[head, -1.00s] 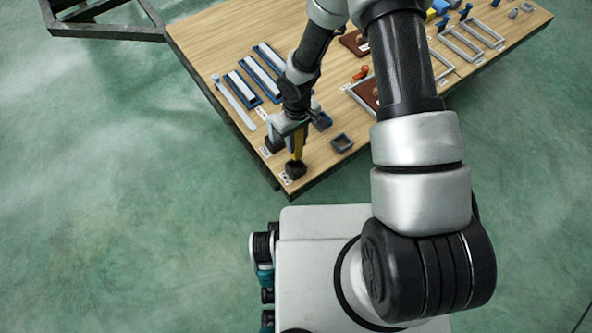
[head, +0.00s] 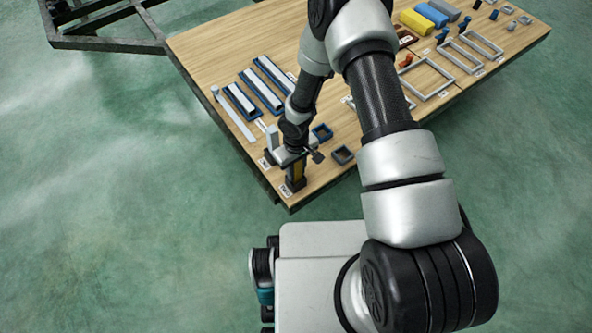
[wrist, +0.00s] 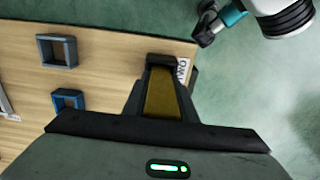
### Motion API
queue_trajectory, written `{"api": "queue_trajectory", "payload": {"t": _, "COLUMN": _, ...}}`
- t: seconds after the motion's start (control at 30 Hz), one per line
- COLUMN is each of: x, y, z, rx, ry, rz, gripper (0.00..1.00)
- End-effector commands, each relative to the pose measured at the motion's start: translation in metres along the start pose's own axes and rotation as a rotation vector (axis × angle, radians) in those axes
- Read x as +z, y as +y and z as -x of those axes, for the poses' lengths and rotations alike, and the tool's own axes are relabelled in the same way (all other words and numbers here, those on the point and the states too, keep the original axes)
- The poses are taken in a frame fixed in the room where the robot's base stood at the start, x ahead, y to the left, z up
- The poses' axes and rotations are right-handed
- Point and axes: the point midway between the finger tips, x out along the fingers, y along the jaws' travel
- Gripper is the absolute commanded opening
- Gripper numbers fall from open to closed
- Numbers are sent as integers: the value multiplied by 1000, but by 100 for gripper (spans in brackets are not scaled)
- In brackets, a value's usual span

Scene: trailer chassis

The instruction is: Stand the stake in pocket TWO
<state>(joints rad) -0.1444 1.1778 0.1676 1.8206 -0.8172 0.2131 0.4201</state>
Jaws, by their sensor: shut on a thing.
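My gripper (head: 297,163) is shut on a yellow stake (head: 298,173), which it holds upright at the near corner of the table. The stake's lower end meets the dark pocket (head: 294,187); how deep it sits inside cannot be seen. In the wrist view the yellow stake (wrist: 162,95) lies between the dark fingers, and the pocket's dark rim (wrist: 166,59) shows at its far end. A label reading TWO (wrist: 183,71) lies beside that pocket.
Blue trays with pale bars (head: 240,100) and a long pale strip (head: 233,115) lie behind. The table's near edge is close to the pocket.

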Motion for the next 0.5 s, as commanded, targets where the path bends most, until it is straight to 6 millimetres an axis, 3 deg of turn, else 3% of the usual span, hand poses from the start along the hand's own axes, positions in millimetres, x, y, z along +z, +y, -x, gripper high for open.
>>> {"api": "queue_trajectory", "payload": {"t": 0.1, "x": 0, "y": 0, "z": -5, "rx": 0, "ry": 0, "rz": 0, "gripper": 0}}
{"api": "queue_trajectory", "payload": {"t": 0.13, "x": 0, "y": 0, "z": -4, "rx": 0, "ry": 0, "rz": -1, "gripper": 28}}
{"api": "queue_trajectory", "payload": {"t": 0.23, "x": 0, "y": 0, "z": -3, "rx": 0, "ry": -1, "rz": 0, "gripper": 44}}
{"api": "queue_trajectory", "payload": {"t": 0.5, "x": 0, "y": 0, "z": -2, "rx": 0, "ry": -1, "rz": 0, "gripper": 44}}
